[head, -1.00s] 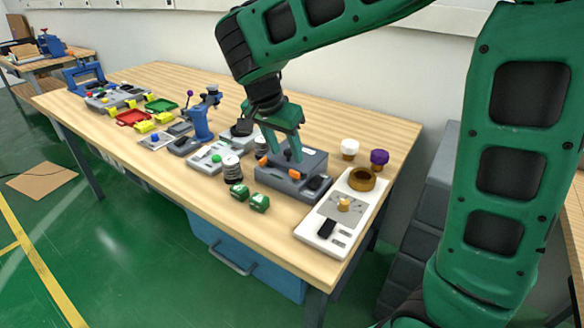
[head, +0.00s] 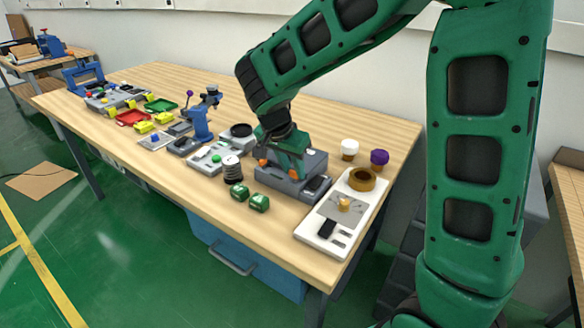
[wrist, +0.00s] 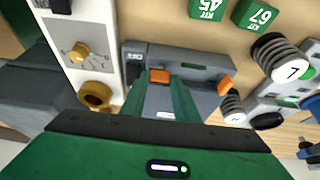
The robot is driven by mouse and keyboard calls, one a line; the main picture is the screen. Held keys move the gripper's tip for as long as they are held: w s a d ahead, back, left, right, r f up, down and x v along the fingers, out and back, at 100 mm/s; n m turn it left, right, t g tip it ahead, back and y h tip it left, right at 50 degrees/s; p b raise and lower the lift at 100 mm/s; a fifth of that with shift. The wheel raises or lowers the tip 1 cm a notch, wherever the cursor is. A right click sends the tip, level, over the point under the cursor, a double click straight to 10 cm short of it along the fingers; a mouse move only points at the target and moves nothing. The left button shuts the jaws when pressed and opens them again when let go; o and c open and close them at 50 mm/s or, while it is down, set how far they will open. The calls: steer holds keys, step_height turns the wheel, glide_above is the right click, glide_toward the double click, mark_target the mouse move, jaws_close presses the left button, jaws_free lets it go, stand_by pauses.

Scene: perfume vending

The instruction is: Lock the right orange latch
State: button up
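A grey box with a lid (head: 313,160) stands on the bench, and it also shows in the wrist view (wrist: 200,62). Its right orange latch (head: 293,174) is at the front side; in the wrist view this latch (wrist: 159,76) lies crosswise at the left. The other orange latch (head: 262,162) is tilted in the wrist view (wrist: 224,86). My gripper (head: 291,168) is down at the box by the right latch. In the wrist view its two green fingers (wrist: 164,84) are apart, with the tips close to that latch. I cannot tell whether they touch it.
A white panel with a dial (head: 318,232) stands beside the box, with a brass ring (head: 362,179) near it. Two green blocks (head: 259,202) and a ribbed cylinder (head: 232,168) stand in front and left. White and purple capped items (head: 379,158) stand behind.

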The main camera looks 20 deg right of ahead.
steer(key=c, duration=0.4)
steer(key=shift+d, duration=0.15)
steer(key=shift+r+n+t+y, duration=0.1)
steer(key=shift+n+t+y, duration=0.25)
steer(key=shift+n, duration=0.7)
steer(key=shift+n+t+y, duration=0.25)
steer(key=shift+n+t, duration=0.1)
steer(key=shift+n, duration=0.7)
steer(key=shift+n+y, duration=0.5)
steer(key=shift+n, duration=1)
steer(key=o, duration=1.1)
